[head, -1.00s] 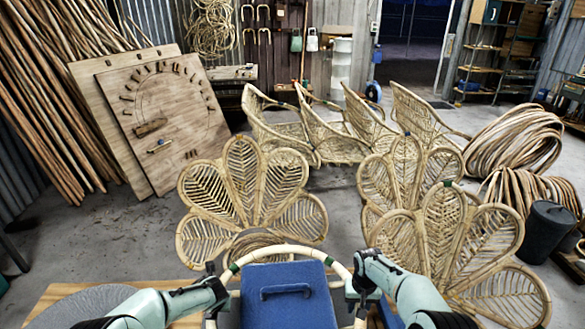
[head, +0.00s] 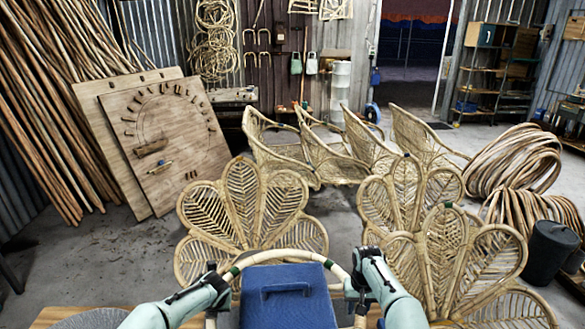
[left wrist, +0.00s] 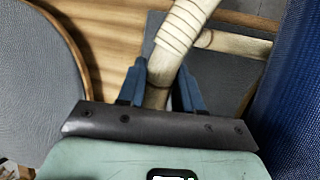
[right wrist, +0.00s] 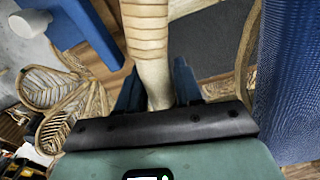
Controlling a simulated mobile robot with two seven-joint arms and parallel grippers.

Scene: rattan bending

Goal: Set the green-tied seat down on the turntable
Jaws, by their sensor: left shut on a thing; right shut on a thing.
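The seat (head: 270,256) is a pale rattan hoop with green ties, at the bottom middle of the head view. My left gripper (head: 210,276) is shut on its left side, and my right gripper (head: 361,262) on its right side. In the left wrist view the wrapped rattan (left wrist: 183,30) runs between the fingers (left wrist: 160,88). The right wrist view shows the same kind of pole (right wrist: 147,40) between the fingers (right wrist: 157,90). The turntable (left wrist: 40,90), a grey disc with a wooden rim, lies apart from the seat, left of my left gripper. Its edge shows in the head view (head: 92,319).
A blue panel with a handle (head: 287,293) shows inside the hoop. Petal-shaped rattan backs (head: 250,215) and (head: 455,255) stand close ahead. Rattan chairs (head: 340,150) stand behind them, with a wooden bending board (head: 155,145) at left and rattan coils (head: 525,160) at right.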

